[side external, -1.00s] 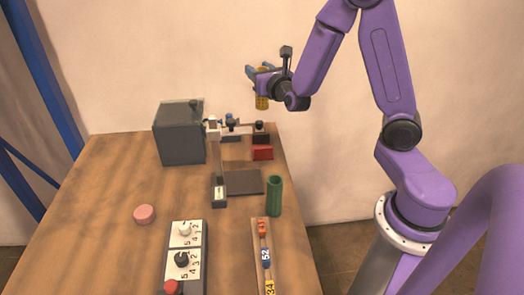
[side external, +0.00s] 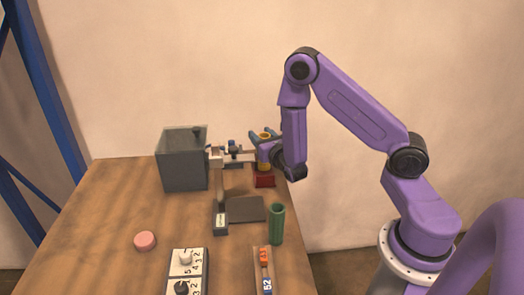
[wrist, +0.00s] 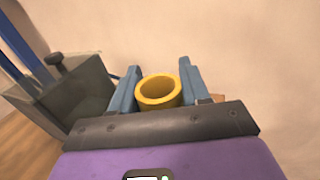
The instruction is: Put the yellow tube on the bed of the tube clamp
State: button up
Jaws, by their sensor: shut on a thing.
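The yellow tube (side external: 265,136) is held upright between the blue fingers of my gripper (side external: 264,139). In the wrist view its open round rim (wrist: 158,103) faces the camera, with one finger of my gripper (wrist: 158,86) on each side. In the side view the tube and gripper are at the far right of the table, in front of or above a red block (side external: 264,181).
A dark grey box (side external: 183,168) stands at the back left of my gripper. A green tube (side external: 277,224), a pink puck (side external: 145,240) and a knob panel (side external: 187,272) are further forward.

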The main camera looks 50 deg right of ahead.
jog(key=shift+f, duration=2.05)
jog(key=shift+f, duration=0.15)
jog(key=o, duration=1)
